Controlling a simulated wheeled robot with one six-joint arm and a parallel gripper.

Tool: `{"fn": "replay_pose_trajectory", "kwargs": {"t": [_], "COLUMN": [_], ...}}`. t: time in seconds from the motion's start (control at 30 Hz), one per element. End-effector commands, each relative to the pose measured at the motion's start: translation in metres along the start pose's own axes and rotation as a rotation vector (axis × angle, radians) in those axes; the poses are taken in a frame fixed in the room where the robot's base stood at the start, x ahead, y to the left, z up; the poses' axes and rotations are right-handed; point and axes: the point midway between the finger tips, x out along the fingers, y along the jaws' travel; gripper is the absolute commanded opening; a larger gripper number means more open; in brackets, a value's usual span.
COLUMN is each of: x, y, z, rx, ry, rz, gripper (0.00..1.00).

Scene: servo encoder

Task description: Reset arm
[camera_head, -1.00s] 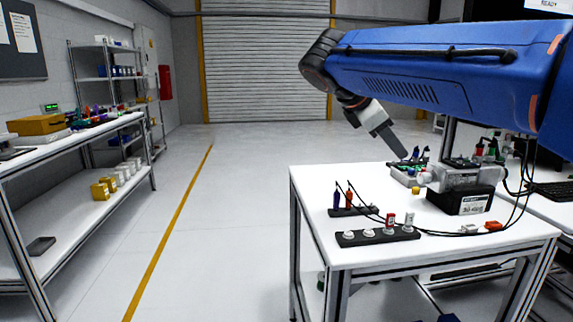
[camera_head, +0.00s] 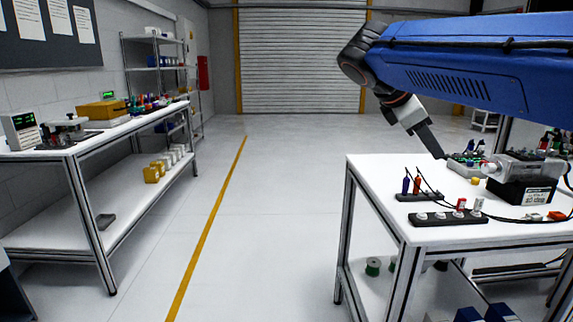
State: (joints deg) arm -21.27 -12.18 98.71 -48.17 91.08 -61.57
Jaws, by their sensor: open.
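My blue arm reaches in from the upper right over the right-hand table. My gripper (camera_head: 436,146) points down and to the right above the far edge of that table. Its jaws are open, and nothing shows between them. It is apart from the items below it. Behind and below it is a grey tray (camera_head: 467,166) with several small coloured parts.
The white right-hand table (camera_head: 380,172) bears a black power strip (camera_head: 450,219), a tool holder (camera_head: 418,196) and a black-based device (camera_head: 525,190). A left bench (camera_head: 75,148) holds instruments. The floor between them is clear, with a yellow line (camera_head: 213,215).

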Motion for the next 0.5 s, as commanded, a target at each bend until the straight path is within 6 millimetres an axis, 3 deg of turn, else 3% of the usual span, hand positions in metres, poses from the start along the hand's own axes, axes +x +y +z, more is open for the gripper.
{"fn": "replay_pose_trajectory", "kwargs": {"t": [0.27,0.5], "x": [0.018,0.041], "y": [-0.031,-0.074], "z": [-0.005,-0.017], "rx": [0.102,0.252], "ry": [0.069,0.163], "rz": [-0.024,-0.067], "gripper": [0.45,0.45]}}
